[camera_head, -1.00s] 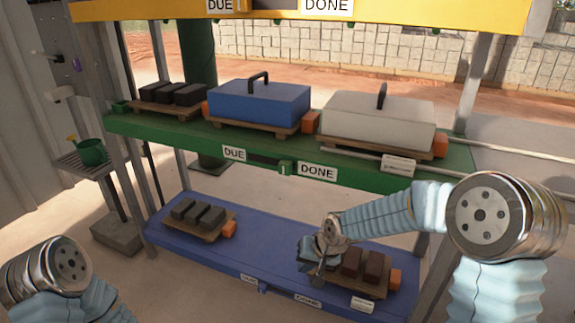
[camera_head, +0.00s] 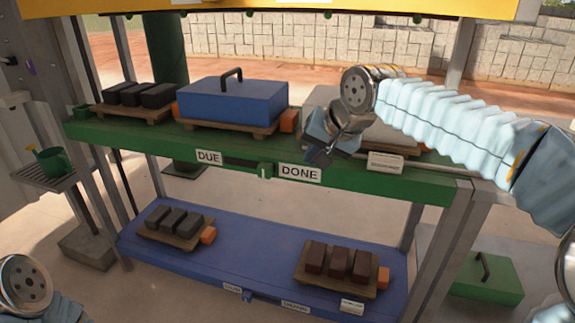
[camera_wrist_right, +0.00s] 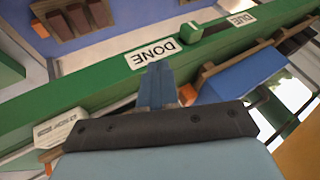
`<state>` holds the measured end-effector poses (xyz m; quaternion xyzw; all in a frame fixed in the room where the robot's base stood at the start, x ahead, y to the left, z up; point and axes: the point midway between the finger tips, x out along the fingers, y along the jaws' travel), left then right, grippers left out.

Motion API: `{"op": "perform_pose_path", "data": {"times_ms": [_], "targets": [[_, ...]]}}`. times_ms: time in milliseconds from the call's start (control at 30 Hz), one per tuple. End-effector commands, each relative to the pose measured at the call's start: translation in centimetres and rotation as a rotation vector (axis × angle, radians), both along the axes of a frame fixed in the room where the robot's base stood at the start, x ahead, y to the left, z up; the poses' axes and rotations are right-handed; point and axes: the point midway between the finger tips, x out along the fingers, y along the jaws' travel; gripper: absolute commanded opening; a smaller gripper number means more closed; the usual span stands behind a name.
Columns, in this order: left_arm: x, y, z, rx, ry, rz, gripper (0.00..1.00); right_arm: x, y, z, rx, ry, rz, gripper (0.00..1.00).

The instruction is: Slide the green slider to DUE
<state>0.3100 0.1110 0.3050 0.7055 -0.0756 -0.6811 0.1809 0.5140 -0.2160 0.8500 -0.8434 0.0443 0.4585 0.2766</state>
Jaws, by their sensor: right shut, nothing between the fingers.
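The green slider (camera_head: 265,170) is a small block on the front edge of the green shelf (camera_head: 130,145). It sits at the DONE end of its dark slot, beside the DONE label (camera_head: 300,172); the DUE label (camera_head: 209,158) is at the slot's other end. In the right wrist view the slider (camera_wrist_right: 195,31) stands beyond the fingertips, next to the DONE label (camera_wrist_right: 152,54). My right gripper (camera_head: 318,157) is shut and empty, just right of the slider near the DONE label, apart from the slider. My left gripper is out of view; only part of that arm shows.
A blue lidded box (camera_head: 235,104) and a pale box (camera_head: 330,98), partly hidden by my right arm, stand on the green shelf. The blue shelf (camera_head: 255,262) below carries trays of blocks. A yellow beam (camera_head: 260,10) crosses above. Space before the green shelf's front edge is free.

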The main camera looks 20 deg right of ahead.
Motion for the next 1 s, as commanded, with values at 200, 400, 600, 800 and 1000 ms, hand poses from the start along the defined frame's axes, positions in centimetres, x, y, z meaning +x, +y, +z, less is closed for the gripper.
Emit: {"op": "perform_pose_path", "data": {"times_ms": [200,400,600,800,1000], "targets": [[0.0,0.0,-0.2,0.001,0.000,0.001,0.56,1.7,0.5,-2.6,-0.001,0.005,0.000,0.00],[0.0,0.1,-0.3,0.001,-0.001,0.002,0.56,4.2,1.3,-6.2,-0.002,0.006,0.001,0.00],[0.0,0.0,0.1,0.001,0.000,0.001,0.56,6.4,3.0,-7.8,-0.001,0.002,0.004,0.00],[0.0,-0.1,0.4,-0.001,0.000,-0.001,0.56,7.6,4.7,-7.8,-0.002,0.001,0.002,0.00],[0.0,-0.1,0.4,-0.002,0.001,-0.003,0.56,7.8,5.1,-7.8,-0.001,0.001,0.001,0.00]]}}
